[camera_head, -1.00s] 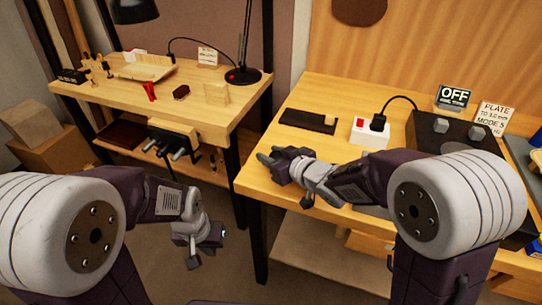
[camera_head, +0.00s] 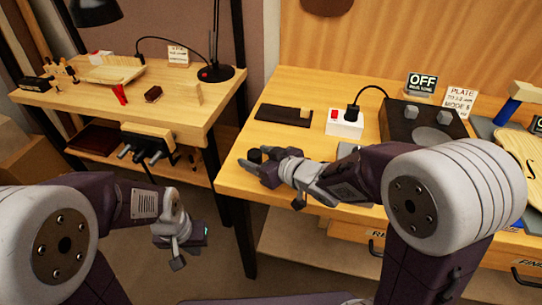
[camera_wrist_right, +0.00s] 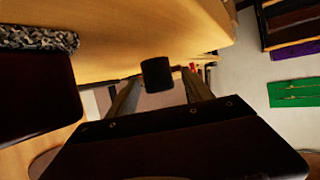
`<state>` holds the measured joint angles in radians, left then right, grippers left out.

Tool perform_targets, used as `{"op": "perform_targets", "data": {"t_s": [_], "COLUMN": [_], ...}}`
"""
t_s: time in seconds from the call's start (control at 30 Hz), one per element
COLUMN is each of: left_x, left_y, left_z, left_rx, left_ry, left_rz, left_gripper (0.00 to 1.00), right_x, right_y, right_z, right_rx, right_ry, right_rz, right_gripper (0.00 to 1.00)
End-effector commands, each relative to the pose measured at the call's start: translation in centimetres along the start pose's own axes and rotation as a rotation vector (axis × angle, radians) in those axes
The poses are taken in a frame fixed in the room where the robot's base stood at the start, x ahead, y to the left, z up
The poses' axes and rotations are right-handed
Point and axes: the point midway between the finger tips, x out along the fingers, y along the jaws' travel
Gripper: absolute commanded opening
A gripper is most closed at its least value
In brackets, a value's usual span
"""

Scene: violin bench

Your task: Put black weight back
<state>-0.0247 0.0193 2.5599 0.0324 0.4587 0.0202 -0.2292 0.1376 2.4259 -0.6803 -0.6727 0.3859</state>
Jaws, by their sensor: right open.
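The black weight (camera_head: 255,156) is a small dark cylinder near the front left corner of the right bench. My right gripper (camera_head: 250,167) is open there, with its fingers pointing left beside the weight. In the right wrist view the weight (camera_wrist_right: 157,74) shows between the tips of the two open fingers (camera_wrist_right: 160,82); whether they touch it I cannot tell. My left gripper (camera_head: 182,243) hangs low in front of the gap between the benches. Its fingers are too unclear to read.
A dark strip (camera_head: 278,114) with a wooden block (camera_head: 305,113) lies behind my right gripper. Right of it stand a white socket box (camera_head: 344,124) and a black plate device (camera_head: 395,122). A violin body (camera_head: 515,170) lies far right. The left bench (camera_head: 190,100) carries a lamp.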

Motion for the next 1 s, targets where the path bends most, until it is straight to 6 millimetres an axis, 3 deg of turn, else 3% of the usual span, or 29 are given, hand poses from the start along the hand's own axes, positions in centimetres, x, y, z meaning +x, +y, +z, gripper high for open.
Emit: {"op": "perform_targets", "data": {"t_s": [0.13,0.2,0.4,1.0], "left_x": [-1.9,-0.1,1.4,1.6], "left_y": [0.0,0.0,0.0,0.0], "left_z": [-0.2,0.0,0.2,0.2], "left_rx": [0.0,0.0,0.0,0.0], "left_ry": [0.0,0.001,0.0,0.0], "left_rz": [0.0,0.0,0.0,0.0], "left_gripper": [0.0,0.0,0.0,0.0], "right_x": [-4.1,-4.8,-7.3,-8.3], "right_y": [0.1,0.1,0.1,0.1], "right_z": [-0.8,-0.1,-0.2,-0.5], "right_rx": [0.0,-0.005,-0.003,-0.002], "right_ry": [0.005,0.014,0.014,0.01], "right_rz": [0.005,0.003,0.001,0.002], "right_gripper": [0.59,0.59,0.59,0.59]}}
